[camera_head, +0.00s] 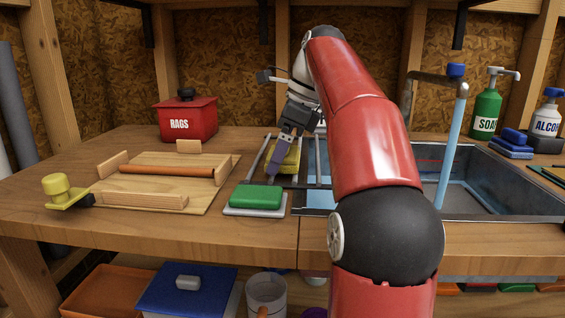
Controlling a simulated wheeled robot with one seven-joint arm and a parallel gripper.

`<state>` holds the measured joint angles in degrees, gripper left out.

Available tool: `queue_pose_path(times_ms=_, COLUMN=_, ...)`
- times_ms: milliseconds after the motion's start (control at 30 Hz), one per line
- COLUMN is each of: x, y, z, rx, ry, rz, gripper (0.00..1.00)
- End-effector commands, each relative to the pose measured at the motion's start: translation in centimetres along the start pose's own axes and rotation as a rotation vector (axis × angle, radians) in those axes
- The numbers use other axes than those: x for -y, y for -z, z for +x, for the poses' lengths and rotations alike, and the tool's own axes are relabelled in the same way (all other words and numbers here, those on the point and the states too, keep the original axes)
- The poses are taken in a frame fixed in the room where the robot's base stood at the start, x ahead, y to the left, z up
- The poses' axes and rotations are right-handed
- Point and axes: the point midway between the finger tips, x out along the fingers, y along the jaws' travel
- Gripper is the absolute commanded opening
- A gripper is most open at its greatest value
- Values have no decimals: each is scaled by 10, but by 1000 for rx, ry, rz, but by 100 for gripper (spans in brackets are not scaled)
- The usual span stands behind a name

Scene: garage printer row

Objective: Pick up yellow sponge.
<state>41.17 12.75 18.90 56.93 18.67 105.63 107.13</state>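The yellow sponge (290,161) sits at the back of a small rack, beside the left end of the sink. My gripper (279,163) points down over it, and its purple-grey fingers cover part of the sponge. The fingertips look very close to the sponge or at it; I cannot tell whether they touch it. Only one finger shows clearly, so the gap between the fingers cannot be made out. A green sponge (257,197) lies in front, on the grey plate (238,211) of the rack.
A sink (483,215) with a blue-handled tap (453,135) is on the right. A wooden board (222,187) with rails and a yellow knob (58,187) are on the left. A red RAGS box (188,119) stands behind.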

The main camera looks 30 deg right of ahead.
Motion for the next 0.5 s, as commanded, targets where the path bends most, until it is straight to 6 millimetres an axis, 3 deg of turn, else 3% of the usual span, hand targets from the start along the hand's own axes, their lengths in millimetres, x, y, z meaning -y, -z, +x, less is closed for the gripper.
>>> queue_pose_path(times_ms=167, x=0, y=0, z=-1, rx=0, ry=0, rz=0, gripper=97)
queue_pose_path(times_ms=433, x=0, y=0, z=-1, rx=0, ry=0, rz=0, gripper=62)
queue_pose_path(times_ms=500, x=0, y=-1, z=-1, rx=0, ry=0, rz=0, gripper=59)
